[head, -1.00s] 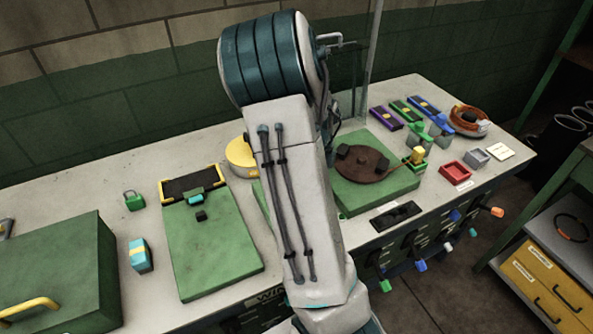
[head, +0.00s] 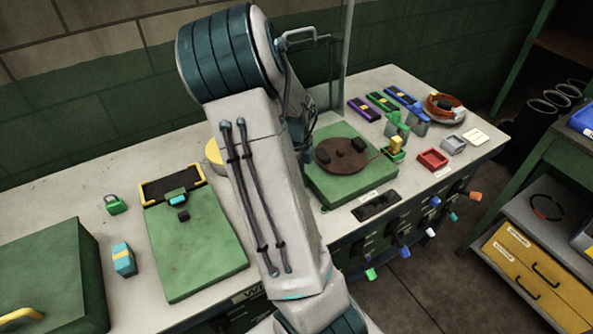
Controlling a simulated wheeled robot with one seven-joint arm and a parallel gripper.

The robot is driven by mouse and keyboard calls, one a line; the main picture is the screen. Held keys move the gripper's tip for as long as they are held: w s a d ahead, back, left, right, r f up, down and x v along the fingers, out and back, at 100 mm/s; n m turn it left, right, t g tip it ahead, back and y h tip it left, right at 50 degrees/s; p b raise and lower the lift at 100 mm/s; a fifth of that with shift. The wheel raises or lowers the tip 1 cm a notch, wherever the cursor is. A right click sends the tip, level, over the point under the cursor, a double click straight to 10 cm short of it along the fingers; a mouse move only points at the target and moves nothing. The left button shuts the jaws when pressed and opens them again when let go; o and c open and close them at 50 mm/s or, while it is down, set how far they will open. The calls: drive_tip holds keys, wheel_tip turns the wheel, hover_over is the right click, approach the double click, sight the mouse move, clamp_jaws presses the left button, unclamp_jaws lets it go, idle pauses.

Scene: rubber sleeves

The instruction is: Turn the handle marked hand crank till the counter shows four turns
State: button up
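Several crank-like handles stick out from the bench's front: a red-orange one (head: 475,196), a blue one (head: 405,252), a green one (head: 370,274), a white one (head: 430,232) and a teal one (head: 453,217). I cannot read which is marked hand crank. A dark panel (head: 376,205) with a small label lies on the bench edge above them; I cannot make out a counter reading. A brown disc with dark blocks (head: 343,156) sits on a green base (head: 325,187). My arm rises through the middle of the view; my gripper is not in view.
A shelf unit with yellow drawers (head: 535,265) stands at right. Dark floor lies between.

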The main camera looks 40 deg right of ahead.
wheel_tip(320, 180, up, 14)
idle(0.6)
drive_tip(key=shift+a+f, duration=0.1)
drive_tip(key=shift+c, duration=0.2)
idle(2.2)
